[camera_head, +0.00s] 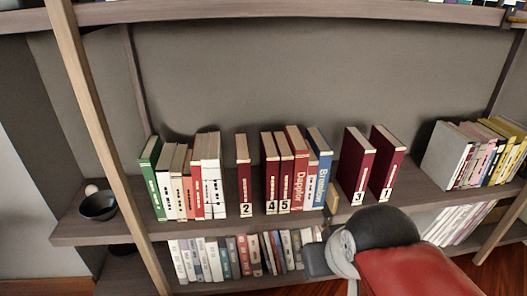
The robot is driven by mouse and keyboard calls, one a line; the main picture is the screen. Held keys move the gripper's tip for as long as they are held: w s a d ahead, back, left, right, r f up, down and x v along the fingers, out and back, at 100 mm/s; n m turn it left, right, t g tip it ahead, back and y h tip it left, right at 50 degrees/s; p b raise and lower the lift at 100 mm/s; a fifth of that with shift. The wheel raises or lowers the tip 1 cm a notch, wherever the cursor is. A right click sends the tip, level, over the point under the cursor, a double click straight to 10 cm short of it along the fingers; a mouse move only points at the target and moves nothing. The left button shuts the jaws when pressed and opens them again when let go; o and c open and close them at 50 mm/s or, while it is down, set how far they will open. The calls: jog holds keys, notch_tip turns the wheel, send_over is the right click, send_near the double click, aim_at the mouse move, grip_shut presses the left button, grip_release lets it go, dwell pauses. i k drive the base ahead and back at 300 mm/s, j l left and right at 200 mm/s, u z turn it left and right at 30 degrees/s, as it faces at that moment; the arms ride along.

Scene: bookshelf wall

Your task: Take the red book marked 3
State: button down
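The red book marked 3 (355,166) stands upright on the middle shelf, right of centre, with its spine facing out. The red book marked 1 (385,163) stands a little to its right, with a gap between them. Free space also lies to its left, before the blue book (319,166). My arm crosses the lower right, below and in front of these books, with a red link and a dark rounded joint. I cannot make out gripper fingers, and nothing is seen held. Book 3 stands clear of my arm in the picture.
Red books marked 2 (244,175), 4 (270,172) and 5 (286,172) stand further left. A row of yellow, pink and grey books (480,152) is at the right. A dark bowl (98,206) sits at the left. Wooden posts (105,140) and the upper shelf (290,12) border the opening.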

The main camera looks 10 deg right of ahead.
aim_at(357, 154)
jog(key=z, duration=0.75)
